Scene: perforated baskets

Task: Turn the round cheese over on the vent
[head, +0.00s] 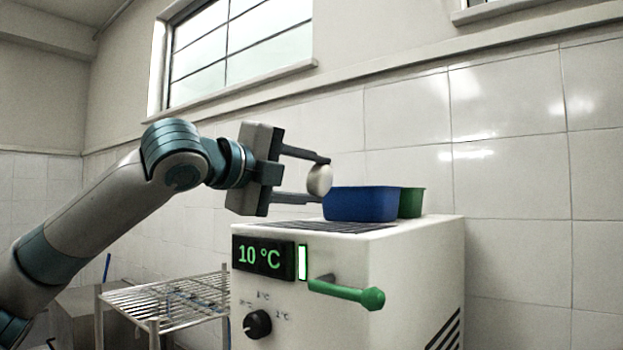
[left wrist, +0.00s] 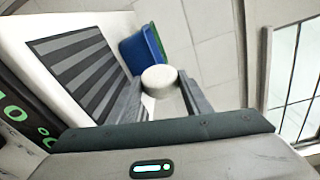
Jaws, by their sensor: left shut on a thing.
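The round cheese (head: 319,180) is a small pale disc held between the fingertips of my left gripper (head: 322,179). In the head view it stands on edge, above the top of the white machine. In the left wrist view the cheese (left wrist: 159,80) sits between the two finger ends of the left gripper (left wrist: 160,88). The vent (head: 330,226) is a dark slatted panel on the machine's top, below the cheese and apart from it. The vent (left wrist: 80,68) shows more fully in the left wrist view, to the left of the fingers. My right gripper is not in view.
A blue basket (head: 360,204) and a green basket (head: 411,202) stand on the machine's top behind the vent. The white machine (head: 420,260) has a green handle (head: 346,292) sticking out in front. A wire rack (head: 170,300) stands at its left.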

